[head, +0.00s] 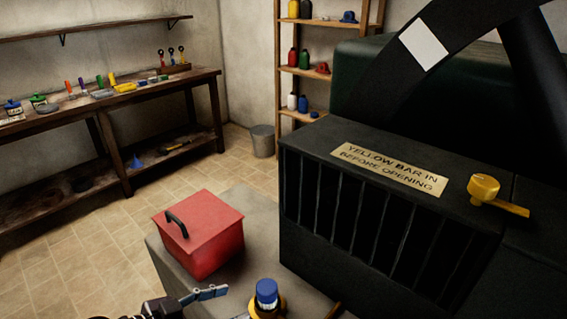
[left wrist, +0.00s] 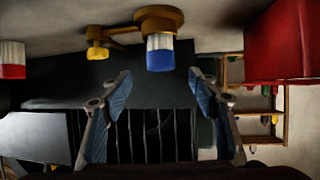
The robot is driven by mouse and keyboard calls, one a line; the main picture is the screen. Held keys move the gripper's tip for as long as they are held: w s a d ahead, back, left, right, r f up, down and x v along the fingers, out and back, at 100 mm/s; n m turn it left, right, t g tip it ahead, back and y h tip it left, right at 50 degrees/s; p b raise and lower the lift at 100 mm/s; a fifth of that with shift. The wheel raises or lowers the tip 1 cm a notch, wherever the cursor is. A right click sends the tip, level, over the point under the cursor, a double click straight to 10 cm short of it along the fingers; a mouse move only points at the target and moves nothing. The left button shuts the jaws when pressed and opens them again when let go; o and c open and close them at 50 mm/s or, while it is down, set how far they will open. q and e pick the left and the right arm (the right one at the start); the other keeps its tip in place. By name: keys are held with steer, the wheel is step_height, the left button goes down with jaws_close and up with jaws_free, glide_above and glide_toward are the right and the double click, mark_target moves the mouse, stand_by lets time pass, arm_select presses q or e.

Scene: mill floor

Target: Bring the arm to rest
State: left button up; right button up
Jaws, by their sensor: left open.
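My left gripper (head: 205,293) is at the bottom edge of the head view, left of a blue-capped piece (head: 267,291) with a pale band in a yellow-brown collar (head: 256,309). In the left wrist view my left gripper (left wrist: 160,80) is open, its two blue-padded fingers wide apart with nothing between them. The blue-capped piece (left wrist: 160,54) shows there beyond the fingertips, apart from them, under its collar (left wrist: 158,18). My right gripper is in neither view.
A red box (head: 215,235) with a black handle stands on a grey block (head: 165,250). A dark barred machine (head: 400,215) fills the right, with a label plate (head: 390,168) and yellow bar (head: 495,193) on top. A workbench (head: 95,120) lines the left wall; tiled floor is clear before it.

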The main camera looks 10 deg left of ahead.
arm_select(q)
steer(key=s+d+f+n+g+y, duration=0.1)
steer(key=s+d+f+g+y, duration=0.2)
steer(key=s+f, duration=0.4)
steer(key=s+a+f+n+g+y, duration=0.3)
steer(key=s+a+n+y, duration=0.2)
steer(key=s, duration=0.5)
step_height(320, 180, down, 28)
steer(key=s+g, duration=0.1)
steer(key=s, duration=0.2)
steer(key=s+a+f+g, duration=0.1)
steer(key=s+a+f, duration=0.2)
steer(key=s+f, duration=1.2)
steer(key=shift+s+a+g+y, duration=0.2)
steer(key=shift+s+g+y, duration=0.1)
steer(key=shift+s, duration=0.6)
